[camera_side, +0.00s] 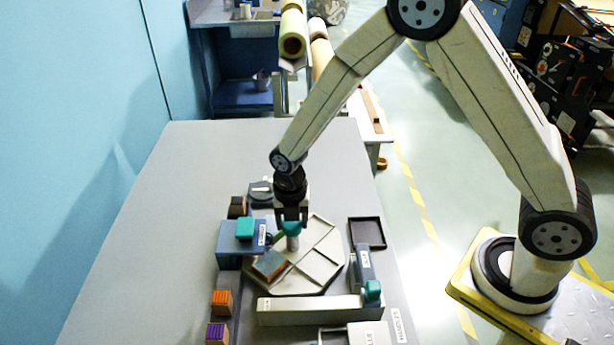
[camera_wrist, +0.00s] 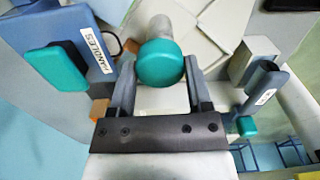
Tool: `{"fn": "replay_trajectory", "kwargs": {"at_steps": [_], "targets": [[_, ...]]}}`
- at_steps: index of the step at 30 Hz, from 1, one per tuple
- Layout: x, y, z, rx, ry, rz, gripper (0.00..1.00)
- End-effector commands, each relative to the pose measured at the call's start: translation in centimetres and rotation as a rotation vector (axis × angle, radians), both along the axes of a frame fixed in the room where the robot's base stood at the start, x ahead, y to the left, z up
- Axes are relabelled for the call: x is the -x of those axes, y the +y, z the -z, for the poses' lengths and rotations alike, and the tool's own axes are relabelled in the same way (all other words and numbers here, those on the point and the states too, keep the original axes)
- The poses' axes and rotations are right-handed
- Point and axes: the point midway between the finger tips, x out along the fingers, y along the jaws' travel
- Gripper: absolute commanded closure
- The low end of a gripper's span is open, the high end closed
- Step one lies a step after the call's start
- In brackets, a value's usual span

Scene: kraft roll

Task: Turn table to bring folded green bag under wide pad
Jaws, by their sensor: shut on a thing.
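The turntable is an off-white, many-sided plate (camera_side: 318,271) with raised dividers, in the middle of the grey table. A small block with a grey-green top and orange-brown edges (camera_side: 270,265), possibly the folded green bag, lies on its left part. My gripper (camera_side: 292,216) is above the plate's far part, shut on the teal-topped knob (camera_side: 292,229). In the wrist view the knob (camera_wrist: 160,63) sits between my two fingers (camera_wrist: 158,72). A blue block with a teal handle (camera_side: 229,242) stands left of the plate. I cannot tell which thing is the wide pad.
An orange-topped block (camera_side: 222,303) and a purple-topped block (camera_side: 217,333) stand at the left. A long pale bar (camera_side: 305,311) lies close in front of the turntable. A dark tray (camera_side: 367,233) is to its right. The table's far left is clear.

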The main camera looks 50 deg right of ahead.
Motion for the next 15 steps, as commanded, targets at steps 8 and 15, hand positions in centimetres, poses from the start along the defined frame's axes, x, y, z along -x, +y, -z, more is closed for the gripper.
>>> {"fn": "replay_trajectory", "kwargs": {"at_steps": [8,15], "targets": [[-0.06,0.01,-0.06,-0.001,-0.002,-0.138,1.0],[-0.06,0.01,-0.06,0.0,-0.001,-0.258,1.0]]}}
